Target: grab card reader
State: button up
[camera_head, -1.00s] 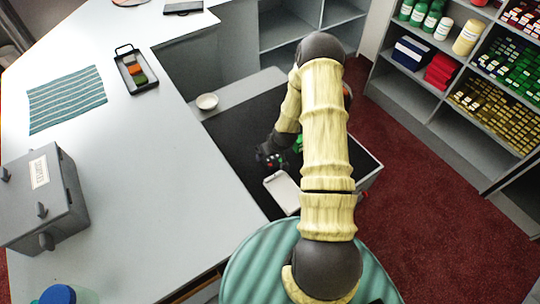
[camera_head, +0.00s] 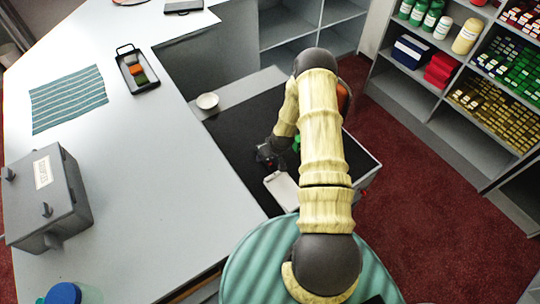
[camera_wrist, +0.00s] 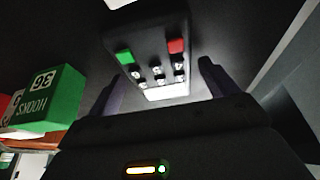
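The card reader (camera_wrist: 152,48) is a dark device with a green key, a red key, several small pale keys and a bright white patch at its near end. In the wrist view it lies ahead of my gripper (camera_wrist: 160,88), in line with the gap between the two dark fingers. The fingers are apart, and nothing shows clasped between them. In the head view my gripper (camera_head: 266,154) is low over the black counter surface, and the card reader cannot be told apart from it there.
A green box (camera_wrist: 52,98) marked HOOKS stands left of my gripper in the wrist view. A white flat item (camera_head: 282,190) lies near my gripper on the black surface (camera_head: 235,135). A small white bowl (camera_head: 207,101) sits farther left. Shelves (camera_head: 440,100) stand at the right.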

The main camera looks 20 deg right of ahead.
jog(key=c, duration=1)
jog(key=shift+r, duration=0.2)
notch_tip(320, 180, up, 10)
jog(key=b, duration=0.3)
jog(key=shift+f, duration=0.15)
jog(key=shift+w, duration=0.1)
